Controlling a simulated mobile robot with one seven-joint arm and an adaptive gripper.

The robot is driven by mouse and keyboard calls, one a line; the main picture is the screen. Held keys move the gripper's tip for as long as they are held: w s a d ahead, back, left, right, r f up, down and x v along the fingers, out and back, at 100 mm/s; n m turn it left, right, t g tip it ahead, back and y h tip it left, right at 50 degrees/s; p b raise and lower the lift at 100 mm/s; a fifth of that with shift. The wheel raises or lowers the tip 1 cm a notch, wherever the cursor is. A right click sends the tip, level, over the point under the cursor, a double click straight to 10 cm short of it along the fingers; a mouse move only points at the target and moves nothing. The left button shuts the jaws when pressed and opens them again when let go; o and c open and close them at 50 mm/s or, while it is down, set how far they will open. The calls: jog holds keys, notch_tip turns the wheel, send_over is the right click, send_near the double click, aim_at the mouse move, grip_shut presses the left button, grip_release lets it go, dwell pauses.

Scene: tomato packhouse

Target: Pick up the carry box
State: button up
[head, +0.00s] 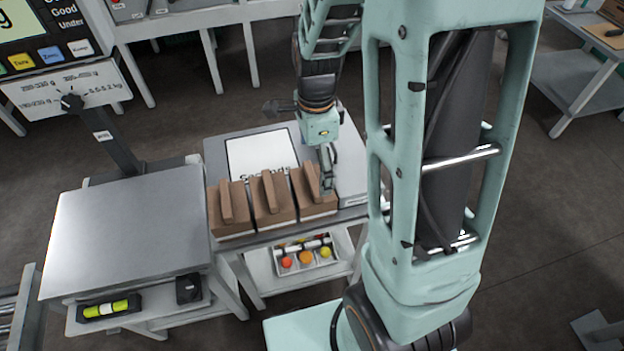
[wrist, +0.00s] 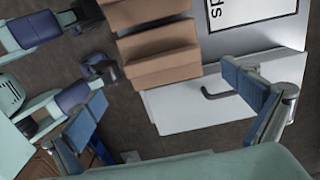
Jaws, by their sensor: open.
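Three brown carry boxes, each with a raised strip along the middle of its top, stand side by side on the grey table: left (head: 232,207), middle (head: 273,198) and right (head: 313,193). My gripper (head: 326,180) is over the right box in the head view, partly covering it. In the wrist view my gripper (wrist: 165,92) is open, its two blue-padded fingers wide apart with nothing between them. A brown box (wrist: 160,55) shows beyond the fingers there. Whether a finger touches a box cannot be told.
A white sign (head: 260,150) lies behind the boxes. Below them, a white tray (head: 305,268) holds red, orange and yellow tomatoes. A weighing scale with a bare steel plate (head: 130,230) stands left. My arm hides the area right of the table.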

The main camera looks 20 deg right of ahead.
aim_at(312, 178)
jog(key=f, duration=0.2)
jog(key=f+b, duration=0.1)
jog(key=f, duration=0.5)
jog(key=shift+w+a, duration=0.15)
jog(key=shift+a, duration=0.1)
jog(key=c, duration=1.2)
